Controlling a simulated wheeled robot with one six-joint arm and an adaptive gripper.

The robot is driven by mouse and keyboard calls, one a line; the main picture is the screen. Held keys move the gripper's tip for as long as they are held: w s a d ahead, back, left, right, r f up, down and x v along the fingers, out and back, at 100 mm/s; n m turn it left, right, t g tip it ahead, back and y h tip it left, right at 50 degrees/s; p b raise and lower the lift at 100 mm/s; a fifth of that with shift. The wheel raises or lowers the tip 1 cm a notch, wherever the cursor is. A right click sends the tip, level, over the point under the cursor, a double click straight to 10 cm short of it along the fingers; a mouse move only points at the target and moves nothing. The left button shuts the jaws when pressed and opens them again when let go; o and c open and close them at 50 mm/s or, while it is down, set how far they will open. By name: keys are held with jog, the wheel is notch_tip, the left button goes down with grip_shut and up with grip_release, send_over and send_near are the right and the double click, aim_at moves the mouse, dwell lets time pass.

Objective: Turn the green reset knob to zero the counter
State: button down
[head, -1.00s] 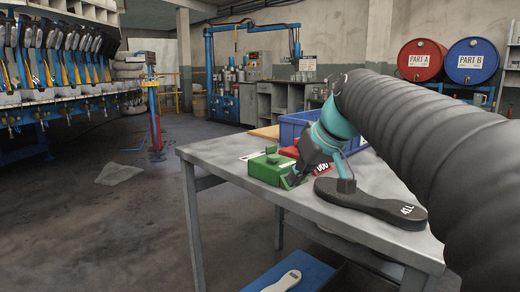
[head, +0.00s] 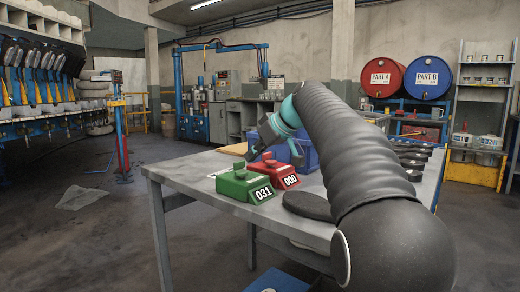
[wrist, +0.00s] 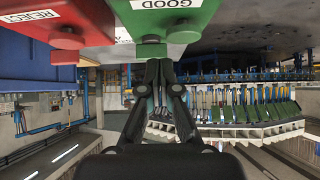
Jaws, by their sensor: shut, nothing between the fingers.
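The green counter box (head: 232,188) stands on the grey table and reads 031, with a green knob (head: 239,167) on top. In the wrist view the box, labelled GOOD (wrist: 190,15), fills the top, and its knob (wrist: 150,50) lies just ahead of my fingertips. My gripper (head: 250,156) is shut and empty, tilted down above and behind the boxes in the head view. In the wrist view its fingertips (wrist: 158,66) overlap the knob's edge; I cannot tell if they touch.
A red counter box (head: 283,178) reading 000 stands beside the green one; its REJECT label and red knob (wrist: 65,40) show in the wrist view. A blue crate (head: 305,155) is behind. A dark sole (head: 308,205) lies right, partly behind my arm. The table's left side (head: 185,172) is clear.

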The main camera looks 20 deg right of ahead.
aim_at(238, 169)
jog(key=shift+x, duration=1.95)
jog(key=shift+m, duration=0.3)
